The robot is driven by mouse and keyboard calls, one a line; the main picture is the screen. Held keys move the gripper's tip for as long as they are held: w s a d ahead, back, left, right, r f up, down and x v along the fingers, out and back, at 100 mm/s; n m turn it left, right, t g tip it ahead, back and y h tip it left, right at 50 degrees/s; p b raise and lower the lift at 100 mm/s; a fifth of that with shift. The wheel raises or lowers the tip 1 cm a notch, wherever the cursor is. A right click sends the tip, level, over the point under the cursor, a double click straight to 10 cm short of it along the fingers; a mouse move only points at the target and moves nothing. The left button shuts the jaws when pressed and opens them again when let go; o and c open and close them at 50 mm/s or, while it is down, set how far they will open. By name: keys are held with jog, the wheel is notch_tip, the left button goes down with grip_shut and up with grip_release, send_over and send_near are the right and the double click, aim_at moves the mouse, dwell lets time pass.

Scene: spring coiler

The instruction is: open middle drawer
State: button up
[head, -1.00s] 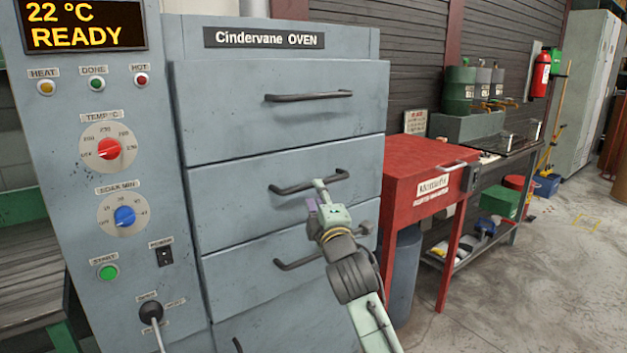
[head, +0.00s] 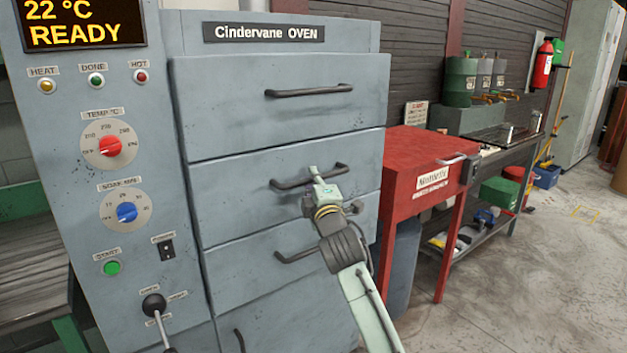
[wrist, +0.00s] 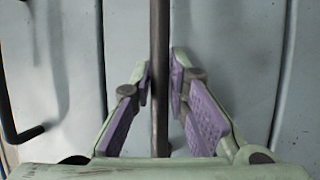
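The grey oven (head: 290,130) has a stack of drawers with dark bar handles. The second drawer from the top (head: 235,195) lies flush with the front, and its handle (head: 290,183) is partly behind my gripper. My gripper (head: 316,178) is at the right half of this handle. In the wrist view, the handle bar (wrist: 160,75) runs up between the two purple-padded fingertips (wrist: 160,88).
The top drawer (head: 230,110) is closed, with its handle (head: 308,90) above my gripper. The control panel (head: 75,170) with dials and a lever (head: 155,304) stands at left. A red cabinet (head: 415,165) stands close at right. Open floor (head: 530,290) lies at lower right.

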grip_shut()
dwell(0.3)
